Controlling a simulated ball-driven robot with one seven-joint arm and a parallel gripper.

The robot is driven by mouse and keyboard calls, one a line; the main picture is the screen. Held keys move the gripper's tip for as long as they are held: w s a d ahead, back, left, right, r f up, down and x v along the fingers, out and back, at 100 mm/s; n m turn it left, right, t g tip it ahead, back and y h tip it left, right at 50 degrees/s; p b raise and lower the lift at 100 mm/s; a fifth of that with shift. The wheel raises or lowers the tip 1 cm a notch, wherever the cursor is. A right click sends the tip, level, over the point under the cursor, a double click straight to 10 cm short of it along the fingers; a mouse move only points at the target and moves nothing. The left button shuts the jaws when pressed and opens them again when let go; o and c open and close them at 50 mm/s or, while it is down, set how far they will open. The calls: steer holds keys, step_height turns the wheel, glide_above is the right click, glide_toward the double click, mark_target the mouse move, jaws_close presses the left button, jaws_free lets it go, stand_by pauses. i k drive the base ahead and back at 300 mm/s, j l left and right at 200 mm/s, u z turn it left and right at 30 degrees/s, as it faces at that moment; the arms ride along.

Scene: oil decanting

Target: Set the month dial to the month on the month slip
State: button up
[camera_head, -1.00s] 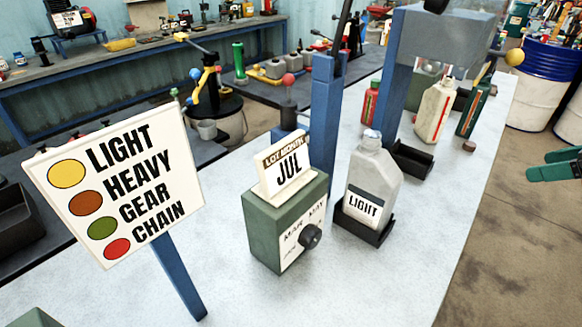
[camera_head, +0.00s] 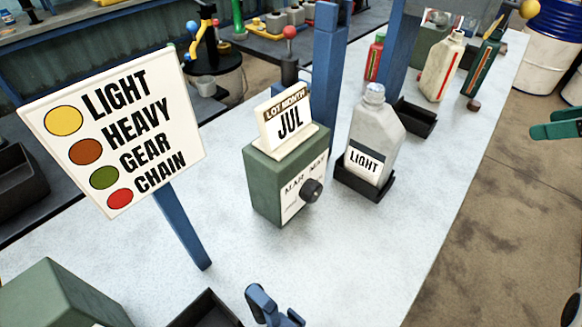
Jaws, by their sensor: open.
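The month slip (camera_head: 290,119) is a white card headed LOT MONTH that reads JUL. It stands upright in a pale holder on top of a green box (camera_head: 268,175). The month dial (camera_head: 311,190) is a dark round knob on the box's white front plate (camera_head: 294,197). The plate shows MAR and a second label that looks like MAY above the knob; other marks are too small or hidden. The knob's pointer cannot be read.
A grey bottle labelled LIGHT (camera_head: 371,140) stands in a black tray (camera_head: 349,184) to the right of the box. A colour-key sign (camera_head: 115,135) on a blue post stands left. A black tray (camera_head: 205,312) and a blue part (camera_head: 268,304) lie in front.

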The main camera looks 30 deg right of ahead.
mark_target(310, 191)
steer(key=l+u, duration=0.15)
steer(key=u, duration=0.25)
steer(key=k+l+u, duration=0.15)
steer(key=u, duration=0.25)
steer(key=k+l+u, duration=0.1)
steer(key=u, duration=0.35)
